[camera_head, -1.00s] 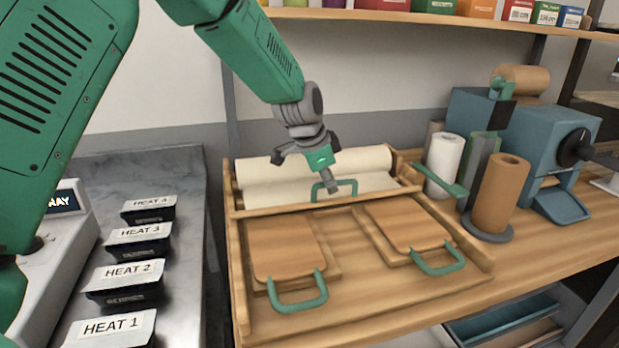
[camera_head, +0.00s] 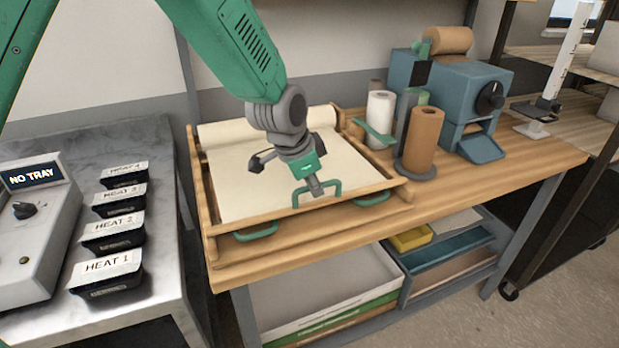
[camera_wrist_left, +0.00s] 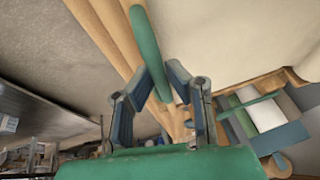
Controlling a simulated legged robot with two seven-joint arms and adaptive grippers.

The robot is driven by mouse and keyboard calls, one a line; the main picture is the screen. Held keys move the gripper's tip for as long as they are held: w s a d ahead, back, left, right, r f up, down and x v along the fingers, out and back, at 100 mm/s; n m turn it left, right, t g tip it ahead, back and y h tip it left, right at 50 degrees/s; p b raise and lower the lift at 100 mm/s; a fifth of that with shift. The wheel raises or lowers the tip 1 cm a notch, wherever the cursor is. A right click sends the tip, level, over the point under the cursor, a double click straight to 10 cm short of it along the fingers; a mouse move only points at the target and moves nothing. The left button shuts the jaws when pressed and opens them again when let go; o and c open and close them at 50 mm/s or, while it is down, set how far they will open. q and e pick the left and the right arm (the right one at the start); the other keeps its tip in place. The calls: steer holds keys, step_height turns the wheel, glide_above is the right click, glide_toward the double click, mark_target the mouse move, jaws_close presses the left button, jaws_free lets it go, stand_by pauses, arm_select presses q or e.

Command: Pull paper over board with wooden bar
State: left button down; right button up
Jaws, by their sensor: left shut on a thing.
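The cream paper (camera_head: 240,165) lies stretched from the roll (camera_head: 285,122) at the back over the board area to the front, and it hides the boards. The wooden bar (camera_head: 270,221) lies across the front end of the paper. My left gripper (camera_head: 315,190) is shut on the green handle (camera_head: 332,184) of the bar. In the left wrist view the green handle (camera_wrist_left: 147,45) is between the fingers of my left gripper (camera_wrist_left: 163,88). Two green board handles (camera_head: 256,233) show just past the bar's front side. My right gripper is not in view.
Paper rolls (camera_head: 425,135) and a blue machine (camera_head: 470,90) stand on the bench at right. A grey counter at left holds several black trays (camera_head: 115,237) and a NO TRAY device (camera_head: 35,225).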

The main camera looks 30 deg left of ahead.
arm_select(q)
steer(key=shift+w+d+r, duration=0.3)
steer(key=shift+w+r, duration=0.2)
steer(key=shift+r, duration=0.2)
steer(key=shift+a, duration=0.15)
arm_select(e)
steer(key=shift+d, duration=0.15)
arm_select(q)
steer(key=c, duration=1.7)
jaws_free()
steer(key=shift+a+f, duration=0.1)
steer(key=shift+o, duration=0.7)
steer(key=shift+s, duration=0.25)
steer(key=shift+d, duration=0.2)
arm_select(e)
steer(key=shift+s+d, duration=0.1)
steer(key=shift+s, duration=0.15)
arm_select(q)
steer(key=v, duration=1.2)
steer(key=shift+s, duration=0.15)
steer(key=shift+f, duration=0.15)
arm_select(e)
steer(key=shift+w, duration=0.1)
